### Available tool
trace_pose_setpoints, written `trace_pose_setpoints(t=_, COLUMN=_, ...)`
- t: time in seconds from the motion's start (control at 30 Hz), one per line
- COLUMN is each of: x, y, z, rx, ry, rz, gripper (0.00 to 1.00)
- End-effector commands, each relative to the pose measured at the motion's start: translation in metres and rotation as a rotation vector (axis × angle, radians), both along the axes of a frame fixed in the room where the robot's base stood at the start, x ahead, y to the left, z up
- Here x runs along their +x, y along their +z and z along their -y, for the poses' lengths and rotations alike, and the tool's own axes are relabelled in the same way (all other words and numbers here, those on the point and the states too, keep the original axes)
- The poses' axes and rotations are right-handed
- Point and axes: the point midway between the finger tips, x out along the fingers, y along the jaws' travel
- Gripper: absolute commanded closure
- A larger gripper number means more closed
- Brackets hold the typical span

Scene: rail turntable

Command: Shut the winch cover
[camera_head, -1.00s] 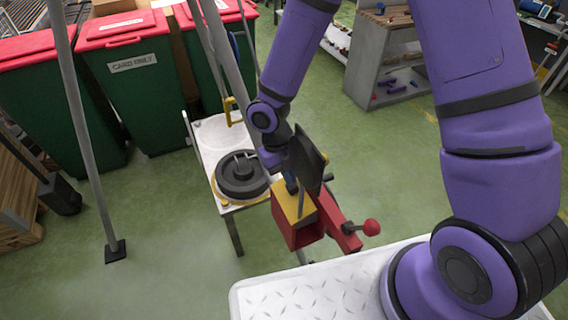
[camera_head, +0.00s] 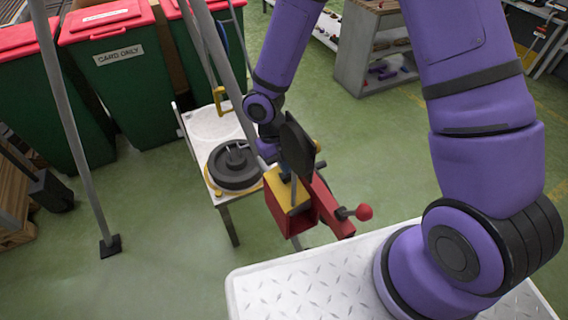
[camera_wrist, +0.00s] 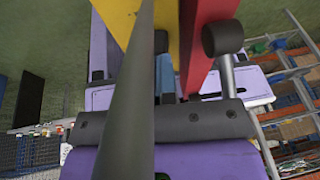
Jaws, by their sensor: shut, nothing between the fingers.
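The winch is a red and yellow box (camera_head: 284,190) with a red arm and a red ball knob (camera_head: 364,212), standing just beyond the white plate in the head view. A dark flat plate (camera_head: 299,148), which looks like its cover, stands steeply upright over the box, so it is open. My gripper (camera_head: 287,178) is shut and empty, low beside the plate on its left side and close above the yellow top. The plate partly hides it. In the wrist view, the yellow (camera_wrist: 172,28) and red parts lie just past my fingers (camera_wrist: 165,80); a grey edge crosses in front. Contact is unclear.
A white table (camera_head: 188,117) with a dark round turntable (camera_head: 234,164) stands left of the winch. A grey pole (camera_head: 72,120) and green bins (camera_head: 125,75) are farther left. A shelf unit (camera_head: 370,50) is behind. Green floor is free between them.

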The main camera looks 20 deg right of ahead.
Motion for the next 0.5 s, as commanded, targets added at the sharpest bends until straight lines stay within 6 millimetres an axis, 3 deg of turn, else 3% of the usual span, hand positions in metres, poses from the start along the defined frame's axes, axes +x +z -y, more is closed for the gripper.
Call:
trace_pose_setpoints(t=0.27, x=0.005, y=0.014, z=-0.003, rx=0.001, ry=-0.001, rz=0.003, gripper=1.0)
trace_pose_setpoints(t=0.5, x=0.016, y=0.056, z=-0.011, rx=0.003, ry=-0.001, rz=0.004, gripper=1.0)
